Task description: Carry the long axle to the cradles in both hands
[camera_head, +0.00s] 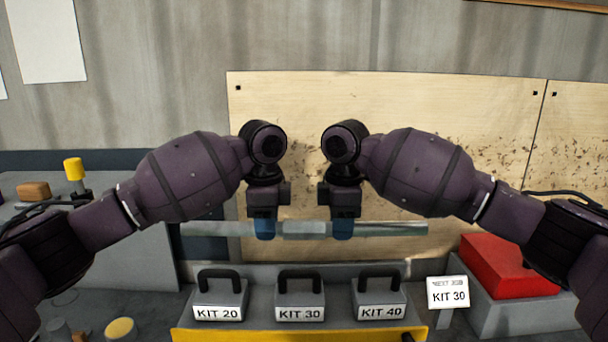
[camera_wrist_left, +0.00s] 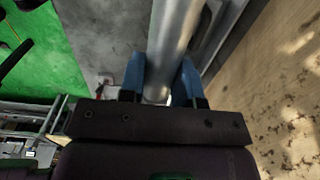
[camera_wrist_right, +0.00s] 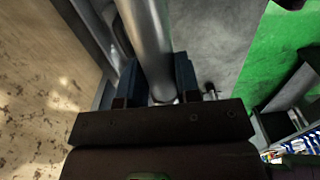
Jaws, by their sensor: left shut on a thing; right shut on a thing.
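The long axle (camera_head: 304,229) is a grey metal bar, roughly level across the middle of the head view. It also shows in the left wrist view (camera_wrist_left: 174,40) and the right wrist view (camera_wrist_right: 148,40). My left gripper (camera_head: 264,230) is shut on it just left of its middle, blue fingers on either side. My right gripper (camera_head: 343,230) is shut on it just right of its middle. Both ends of the axle extend past the grippers. I cannot make out the cradles in these views.
Below the axle stand handled grey blocks labelled KIT 20 (camera_head: 220,300), KIT 30 (camera_head: 300,300) and KIT 40 (camera_head: 380,300), behind a yellow edge (camera_head: 290,335). A NEXT JOB KIT 30 sign (camera_head: 447,293) and a red block (camera_head: 500,266) are at right. A wooden panel (camera_head: 400,110) stands behind.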

